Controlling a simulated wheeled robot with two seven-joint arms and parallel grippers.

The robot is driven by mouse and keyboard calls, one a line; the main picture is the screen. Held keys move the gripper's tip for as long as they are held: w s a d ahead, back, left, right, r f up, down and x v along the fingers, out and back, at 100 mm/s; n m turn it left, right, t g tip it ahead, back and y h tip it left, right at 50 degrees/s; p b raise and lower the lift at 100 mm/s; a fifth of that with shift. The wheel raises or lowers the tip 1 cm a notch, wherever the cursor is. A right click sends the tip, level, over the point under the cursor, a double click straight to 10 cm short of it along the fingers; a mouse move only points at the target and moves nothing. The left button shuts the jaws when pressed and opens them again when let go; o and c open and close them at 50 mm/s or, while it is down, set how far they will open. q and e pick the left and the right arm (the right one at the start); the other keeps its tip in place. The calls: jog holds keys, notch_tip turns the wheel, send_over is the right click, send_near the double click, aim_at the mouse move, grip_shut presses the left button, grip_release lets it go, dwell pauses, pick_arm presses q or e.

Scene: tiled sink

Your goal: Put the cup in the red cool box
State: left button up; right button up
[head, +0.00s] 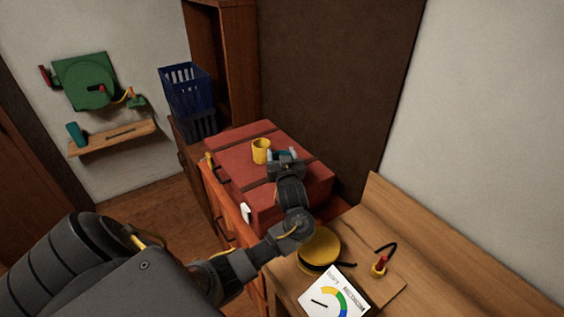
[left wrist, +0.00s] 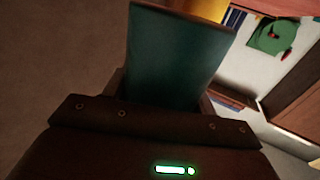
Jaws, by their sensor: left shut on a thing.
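A red box with dark bands (head: 238,157) sits on the cabinet at the middle of the head view, its top looking shut. A yellow cup (head: 261,145) shows at the top of the red box, just left of my left gripper (head: 284,156). The left gripper is over the box top, shut on a teal cup-like thing. This teal thing (left wrist: 175,50) fills the middle of the left wrist view between the fingers; a yellow surface (left wrist: 205,9), likely the yellow cup, shows behind it. My right gripper is not in view.
Blue crates (head: 186,88) stand behind the box at the left. A wooden worktop (head: 385,220) at the right holds a yellow round thing (head: 319,248), a gauge card (head: 333,297) and a small red-and-yellow item (head: 379,266). A wall shelf (head: 113,136) holds another teal thing (head: 76,134).

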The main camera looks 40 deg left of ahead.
pick_arm(q)
jog(key=shift+w+f, duration=0.1)
jog(key=shift+f, duration=0.1)
jog(key=shift+w+a+f+p, duration=0.1)
jog(key=shift+f+p, duration=0.25)
jog(key=shift+f, duration=0.2)
jog(key=shift+w+a+f+p, duration=0.1)
jog(key=shift+f+p, duration=0.2)
jog(key=shift+f, duration=0.2)
jog(key=shift+f+p, duration=0.25)
jog(key=shift+p, duration=0.1)
jog(key=shift+f, duration=0.25)
jog(key=shift+d, duration=0.1)
jog(key=shift+f+b, duration=0.3)
jog(key=shift+f, duration=0.1)
jog(key=o, duration=1.2)
jog(key=shift+r, duration=0.1)
